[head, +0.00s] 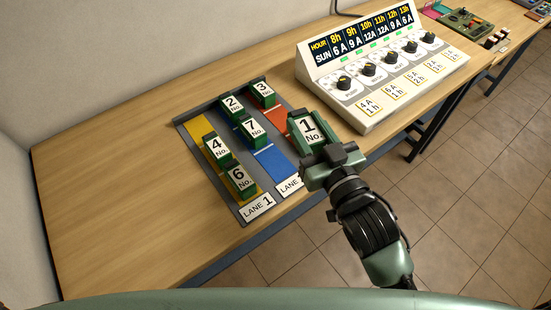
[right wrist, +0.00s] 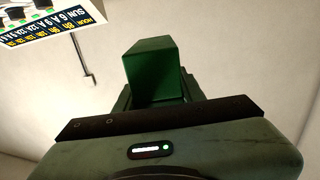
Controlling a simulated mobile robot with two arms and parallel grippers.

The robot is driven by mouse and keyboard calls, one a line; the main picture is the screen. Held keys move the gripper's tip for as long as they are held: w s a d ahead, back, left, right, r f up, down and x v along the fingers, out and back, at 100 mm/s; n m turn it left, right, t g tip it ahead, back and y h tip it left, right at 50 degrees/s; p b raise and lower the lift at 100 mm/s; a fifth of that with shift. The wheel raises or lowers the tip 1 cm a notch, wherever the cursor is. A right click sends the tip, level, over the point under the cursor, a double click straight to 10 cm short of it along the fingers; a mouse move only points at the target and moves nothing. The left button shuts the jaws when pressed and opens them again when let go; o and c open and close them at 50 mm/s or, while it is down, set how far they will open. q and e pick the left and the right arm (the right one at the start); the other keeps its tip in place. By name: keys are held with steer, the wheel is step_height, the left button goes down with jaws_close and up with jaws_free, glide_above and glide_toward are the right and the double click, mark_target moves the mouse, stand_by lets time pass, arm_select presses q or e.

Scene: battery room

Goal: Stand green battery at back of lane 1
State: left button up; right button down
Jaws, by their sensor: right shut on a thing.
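My right gripper (head: 318,155) is shut on green battery No. 1 (head: 308,128) and holds it at the right side of the lane tray (head: 246,212), by the red lane. Whether it clears the tray I cannot tell. The green battery also shows in the right wrist view (right wrist: 152,72). Lane 1 is the yellow lane (head: 194,129) on the left, with its label (head: 257,207) at the near end. Battery No. 4 (head: 217,149) and battery No. 6 (head: 240,180) stand in it, and its far end shows bare yellow. My left gripper is not in view.
Batteries No. 2 (head: 232,106) and No. 7 (head: 252,131) stand in the blue lane (head: 272,162). Battery No. 3 (head: 262,94) stands at the back of the red lane (head: 276,118). A sloped control panel (head: 380,75) stands right of the tray. The wooden table (head: 110,190) is clear at left.

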steer(key=w+a+r+n+g+y, duration=0.2)
steer(key=w+a+y, duration=0.1)
steer(key=w+a, duration=0.3)
steer(key=shift+w+a+n+y+p, duration=0.15)
steer(key=shift+w+n+y+p, duration=0.05)
steer(key=shift+n+y+p, duration=0.2)
steer(key=shift+r, duration=0.1)
step_height(320, 180, down, 18)
steer(key=shift+f+p, duration=0.15)
steer(key=shift+p, duration=0.2)
steer(key=shift+f+p, duration=0.3)
steer(key=shift+f, duration=0.3)
steer(key=shift+f, duration=0.15)
